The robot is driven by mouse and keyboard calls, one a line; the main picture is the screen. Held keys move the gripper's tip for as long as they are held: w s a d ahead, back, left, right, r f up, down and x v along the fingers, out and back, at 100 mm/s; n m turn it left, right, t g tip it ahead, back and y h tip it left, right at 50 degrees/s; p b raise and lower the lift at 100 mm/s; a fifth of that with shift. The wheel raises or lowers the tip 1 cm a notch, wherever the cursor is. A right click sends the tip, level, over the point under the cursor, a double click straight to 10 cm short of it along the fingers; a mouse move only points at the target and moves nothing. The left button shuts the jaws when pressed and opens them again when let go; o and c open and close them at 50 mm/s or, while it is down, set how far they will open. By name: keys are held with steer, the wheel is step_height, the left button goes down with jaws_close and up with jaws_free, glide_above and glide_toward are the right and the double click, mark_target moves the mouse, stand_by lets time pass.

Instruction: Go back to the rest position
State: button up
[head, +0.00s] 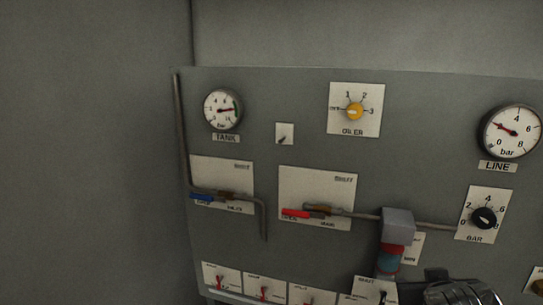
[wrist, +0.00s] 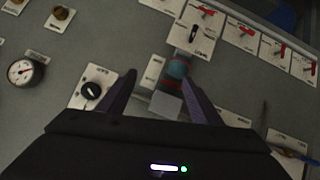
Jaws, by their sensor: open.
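My gripper (wrist: 160,98) shows in the wrist view with its two dark fingers spread apart and nothing between them that it holds. Beyond the fingers is the panel, with a grey block and a blue-and-red cylinder (wrist: 177,68) in line with the gap. I cannot tell the distance to them. In the head view, part of my arm (head: 462,292) shows at the bottom right, in front of the panel's lower part; the fingertips are not clear there.
The grey panel (head: 270,150) carries a TANK gauge (head: 222,109), a LINE gauge (head: 511,132), a yellow OILER knob (head: 355,112), a black BAR knob (head: 484,218), a blue-handled valve (head: 203,197) and a red-handled valve (head: 297,213). Several small red switches (head: 222,283) line the bottom.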

steer(key=s+a+f+g+y, duration=0.2)
steer(key=s+a, duration=0.3)
steer(key=a, duration=0.2)
steer(key=s+a+f+n+g+y, duration=0.1)
steer(key=s+a+f+g+y, duration=0.1)
steer(key=s+a, duration=0.4)
steer(key=shift+a+y, duration=0.3)
steer(key=shift+a, duration=0.85)
